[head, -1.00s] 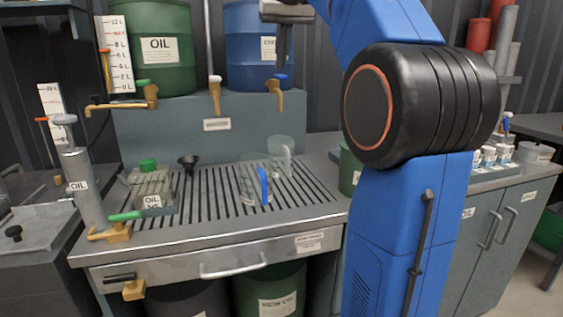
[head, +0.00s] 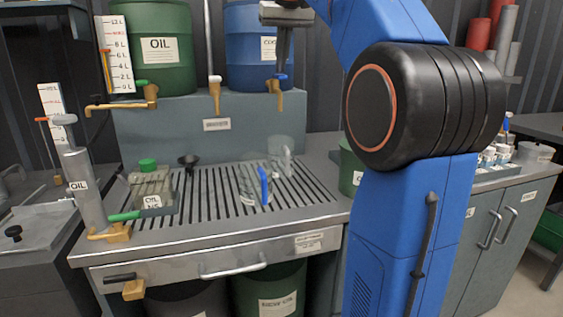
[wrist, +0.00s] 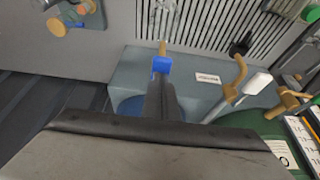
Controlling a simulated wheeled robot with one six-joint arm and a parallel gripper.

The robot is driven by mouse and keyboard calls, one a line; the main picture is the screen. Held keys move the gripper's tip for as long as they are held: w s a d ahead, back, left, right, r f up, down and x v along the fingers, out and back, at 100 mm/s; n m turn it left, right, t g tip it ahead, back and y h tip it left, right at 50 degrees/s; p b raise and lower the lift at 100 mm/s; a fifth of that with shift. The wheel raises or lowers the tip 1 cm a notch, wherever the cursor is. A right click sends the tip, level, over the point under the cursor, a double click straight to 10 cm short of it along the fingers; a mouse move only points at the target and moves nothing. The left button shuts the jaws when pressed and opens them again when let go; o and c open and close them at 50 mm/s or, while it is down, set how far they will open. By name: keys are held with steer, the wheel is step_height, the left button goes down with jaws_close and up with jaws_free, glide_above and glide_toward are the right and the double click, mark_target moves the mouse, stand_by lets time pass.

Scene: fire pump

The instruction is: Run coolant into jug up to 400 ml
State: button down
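The blue coolant barrel (head: 255,35) stands on the back ledge. Its brass tap (head: 279,100) has a blue lever (head: 281,77), which also shows in the wrist view (wrist: 161,66). My gripper (head: 283,70) points down at this lever; its fingers look together as one narrow shape, with the tips at or just above the blue lever. Contact is unclear. In the wrist view the fingers (wrist: 160,85) partly cover the tap. A clear jug with a blue handle (head: 250,187) stands on the slatted grate. Another clear jug (head: 279,146) with a pale handle stands behind it. Their liquid levels are unreadable.
The green oil barrel (head: 158,45) and more brass taps (head: 214,95) are to the left. A small oil container (head: 152,190) with a green cap and a black funnel (head: 188,160) sit on the grate's left. A green-handled tap (head: 115,228) is at the front left edge.

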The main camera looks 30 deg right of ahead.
steer(key=shift+f, duration=1.25)
stand_by(6.8)
